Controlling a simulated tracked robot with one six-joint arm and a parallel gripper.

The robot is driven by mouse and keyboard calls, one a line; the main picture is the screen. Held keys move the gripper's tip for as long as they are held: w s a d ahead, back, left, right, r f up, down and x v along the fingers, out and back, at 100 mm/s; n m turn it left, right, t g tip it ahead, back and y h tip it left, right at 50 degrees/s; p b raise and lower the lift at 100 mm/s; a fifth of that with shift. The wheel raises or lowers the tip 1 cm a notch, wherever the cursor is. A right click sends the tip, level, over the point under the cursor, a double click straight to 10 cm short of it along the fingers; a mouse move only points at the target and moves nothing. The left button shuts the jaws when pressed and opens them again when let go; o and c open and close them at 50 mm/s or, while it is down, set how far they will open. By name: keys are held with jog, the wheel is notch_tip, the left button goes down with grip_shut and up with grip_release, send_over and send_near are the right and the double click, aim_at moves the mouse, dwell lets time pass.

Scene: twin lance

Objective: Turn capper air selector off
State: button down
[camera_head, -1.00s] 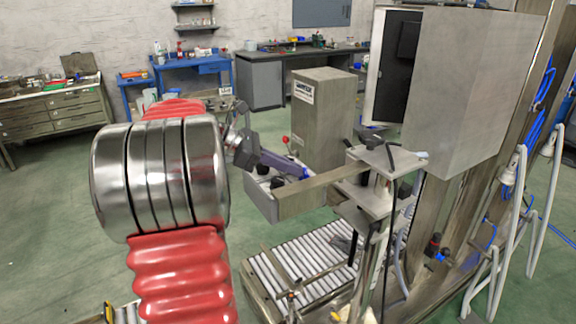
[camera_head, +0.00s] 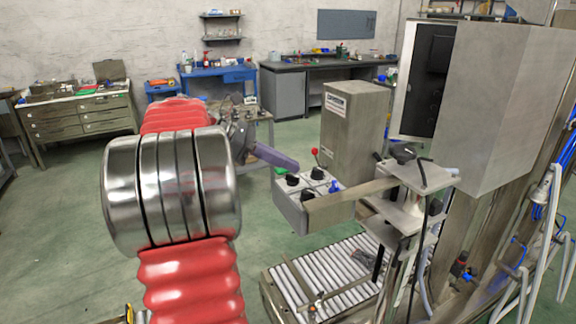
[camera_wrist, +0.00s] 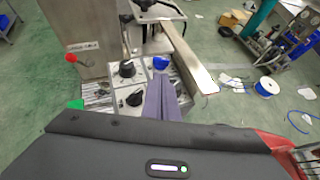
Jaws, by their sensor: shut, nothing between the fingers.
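A grey control box (camera_head: 290,212) stands at centre in the head view. Its top carries several black knobs (camera_head: 292,179), a blue knob (camera_head: 334,186), a red-tipped lever (camera_head: 314,153) and a green button (camera_head: 283,171). I cannot tell which one is the capper air selector. The wrist view shows black knobs (camera_wrist: 127,68), the blue knob (camera_wrist: 160,62), the red tip (camera_wrist: 71,57) and the green button (camera_wrist: 76,104). My gripper (camera_head: 297,165) has purple fingers, shut and empty (camera_wrist: 159,82). In the head view its tip is left of the blue knob, apart from it.
A tall grey housing (camera_head: 355,125) stands behind the box. A metal bar (camera_head: 350,200) runs along its front right to a bracket (camera_head: 420,174). A roller conveyor (camera_head: 325,275) lies below. A large open cabinet (camera_head: 495,105) stands at right. Green floor is clear at left.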

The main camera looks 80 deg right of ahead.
jog(key=c, duration=2.5)
grip_release()
jog(key=shift+o, duration=0.9)
jog(key=shift+s, duration=0.15)
jog(key=o, duration=0.5)
jog(key=s+r+m, duration=0.1)
jog(key=s, duration=0.2)
jog(key=s+a+m+y, duration=0.1)
jog(key=s, duration=0.3)
jog(key=s+a+r+m+y, duration=0.1)
jog(key=s, duration=0.3)
jog(key=shift+s+r+t, duration=0.2)
jog(key=shift+r+t, duration=0.1)
jog(key=shift+c, duration=0.2)
jog(key=s+a+m+t+y, duration=0.1)
jog(key=s+a+m+t, duration=0.5)
jog(key=s, duration=0.3)
jog(key=w+d+r+m+t+h, duration=0.4)
jog(key=w+r+m+t+h, duration=0.1)
jog(key=m, duration=0.4)
jog(key=shift+w+r+t, duration=0.45)
jog(key=shift+w+t, duration=0.05)
jog(key=shift+w, duration=0.7)
jog(key=shift+d+f, duration=0.1)
jog(key=shift+d, duration=0.05)
